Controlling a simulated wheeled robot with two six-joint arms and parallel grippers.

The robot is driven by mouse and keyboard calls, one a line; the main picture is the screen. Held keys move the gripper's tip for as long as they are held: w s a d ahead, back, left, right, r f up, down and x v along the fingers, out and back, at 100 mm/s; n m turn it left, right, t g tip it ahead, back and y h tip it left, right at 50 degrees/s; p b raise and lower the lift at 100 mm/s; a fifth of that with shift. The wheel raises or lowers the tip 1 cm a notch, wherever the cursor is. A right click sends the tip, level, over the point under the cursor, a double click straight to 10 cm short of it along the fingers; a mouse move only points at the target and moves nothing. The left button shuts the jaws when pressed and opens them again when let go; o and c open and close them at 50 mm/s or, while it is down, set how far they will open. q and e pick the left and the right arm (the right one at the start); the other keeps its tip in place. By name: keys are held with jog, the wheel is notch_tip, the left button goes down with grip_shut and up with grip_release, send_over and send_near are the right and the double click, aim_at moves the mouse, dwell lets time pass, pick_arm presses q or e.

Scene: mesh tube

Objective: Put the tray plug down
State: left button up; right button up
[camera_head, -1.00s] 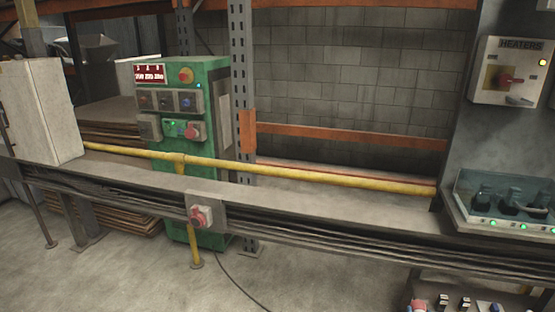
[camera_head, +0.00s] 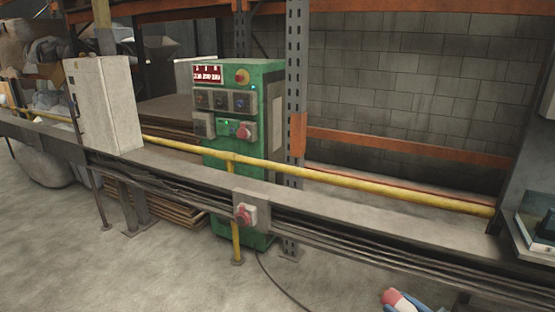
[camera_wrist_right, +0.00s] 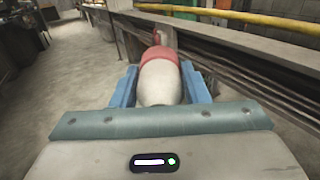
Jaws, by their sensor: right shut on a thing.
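The tray plug (camera_wrist_right: 160,82), with a white body and a red collar, is held between the blue fingers of my right gripper (camera_wrist_right: 160,88) in the right wrist view. Its far end points away from the gripper. In the head view, the plug (camera_head: 392,297) shows as a red and white bit at the bottom edge. My right gripper (camera_head: 405,300) is partly cut off there, low in front of the rail. No tray shows clearly in the head view. My left gripper is not in view.
A long grey rail with cables (camera_head: 340,215) and a yellow pipe (camera_head: 350,184) crosses ahead. A green control cabinet (camera_head: 265,110) stands behind. The concrete floor (camera_head: 180,270) in front is clear.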

jog(key=a+r+n+g+y, duration=0.5)
jog(key=a+r+y, duration=0.1)
jog(key=a+r, duration=0.35)
jog(key=a+n+g+y, duration=0.3)
jog(key=a+n+g, duration=0.5)
jog(key=a+g, duration=0.55)
jog(key=w+a+f+n+g+h, duration=0.1)
jog(key=w+a+f+n+g, duration=0.3)
jog(key=w+a+f+g, duration=0.15)
jog(key=s+d+r+m+t, duration=0.7)
jog(key=d+r+m+t, duration=0.1)
jog(key=r+t, duration=0.4)
jog(key=shift+s+d+t+y, duration=0.2)
jog(key=shift+s+t+y, duration=0.15)
jog(key=shift+t, duration=0.25)
